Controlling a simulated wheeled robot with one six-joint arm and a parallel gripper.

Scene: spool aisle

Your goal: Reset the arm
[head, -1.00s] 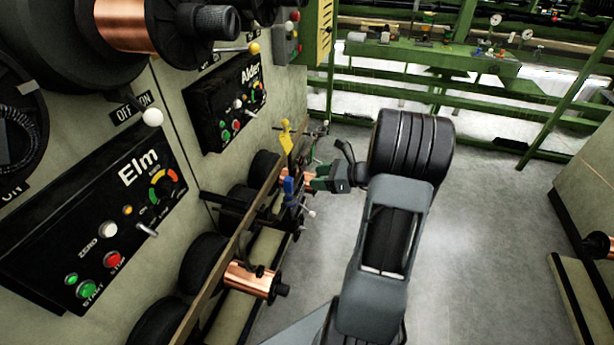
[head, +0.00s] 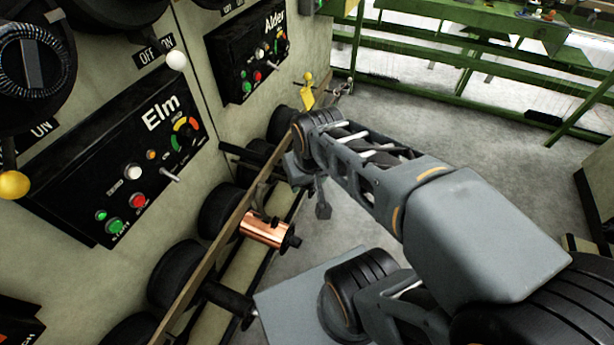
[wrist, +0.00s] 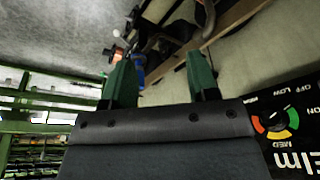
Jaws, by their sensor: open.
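My arm (head: 470,220) spans the right half of the head view, bent, with its far end over the spool rail. My gripper (wrist: 160,68) shows in the wrist view as two green fingers set wide apart. It is open, and nothing sits between the fingers. In the head view the fingers are mostly hidden by my wrist links. Beyond the fingers in the wrist view are the rail (wrist: 222,28) and a small blue part (wrist: 139,74).
The black Elm panel (head: 118,165) and Alder panel (head: 246,70) are on the wall at left. A copper spool (head: 264,229) sits on the rail (head: 225,232) near my arm. Green racks (head: 470,62) stand at the back.

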